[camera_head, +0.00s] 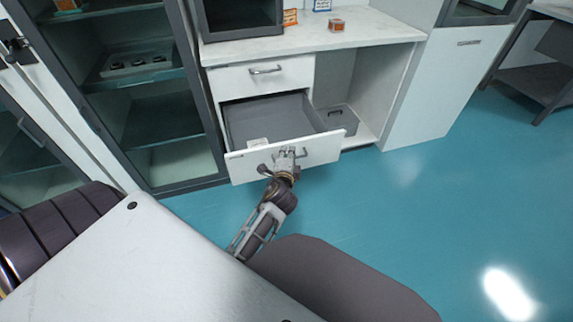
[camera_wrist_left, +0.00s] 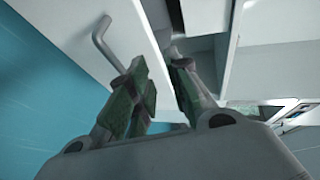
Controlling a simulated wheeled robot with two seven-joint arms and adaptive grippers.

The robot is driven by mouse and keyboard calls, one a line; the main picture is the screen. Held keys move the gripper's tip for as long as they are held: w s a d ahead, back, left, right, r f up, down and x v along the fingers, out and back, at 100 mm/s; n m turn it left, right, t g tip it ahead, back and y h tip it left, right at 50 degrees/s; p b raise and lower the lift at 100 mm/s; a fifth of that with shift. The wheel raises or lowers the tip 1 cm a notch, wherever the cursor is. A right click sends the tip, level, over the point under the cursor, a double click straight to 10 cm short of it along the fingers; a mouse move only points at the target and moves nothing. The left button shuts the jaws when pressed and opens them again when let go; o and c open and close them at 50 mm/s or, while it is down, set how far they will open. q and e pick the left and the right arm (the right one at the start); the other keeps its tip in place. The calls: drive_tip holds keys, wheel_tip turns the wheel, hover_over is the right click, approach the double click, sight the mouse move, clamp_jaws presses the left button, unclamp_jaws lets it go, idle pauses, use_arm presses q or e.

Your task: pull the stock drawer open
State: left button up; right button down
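The stock drawer (camera_head: 240,169) is the lower drawer of the white cabinet and stands pulled out, its grey inside (camera_head: 270,115) showing. A small pale item (camera_head: 258,143) lies inside near the front. My left gripper (camera_head: 287,154) is at the middle of the drawer front, by its bar handle (camera_head: 304,153). In the left wrist view, the gripper's fingers (camera_wrist_left: 162,88) are apart, with the top edge of the white drawer front (camera_wrist_left: 137,35) between them. The handle (camera_wrist_left: 102,35) runs behind the left-hand finger. Contact with the handle cannot be told. My right gripper is out of view.
A closed upper drawer (camera_head: 265,75) sits above. An open bay with a grey bin (camera_head: 341,119) is to the right. A glass-door cabinet (camera_head: 150,120) stands at left. The teal floor (camera_head: 420,210) is clear at right. Small boxes (camera_head: 337,25) stand on the counter.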

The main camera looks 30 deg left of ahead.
use_arm(q)
drive_tip(key=v, duration=0.3)
drive_tip(key=f+v, duration=0.1)
drive_tip(key=v, duration=0.1)
drive_tip(key=shift+s+d+r+p, duration=0.15)
drive_tip(key=shift+s+d+p, duration=0.2)
drive_tip(key=shift+d, duration=0.1)
idle(0.5)
idle(0.5)
drive_tip(key=shift+w+d+p, duration=0.1)
drive_tip(key=shift+p, duration=0.2)
drive_tip(key=shift+w+d+f+m+h+p, duration=0.2)
drive_tip(key=shift+w+d+m+h+p, duration=0.1)
drive_tip(key=shift+w+m+h+p, duration=0.15)
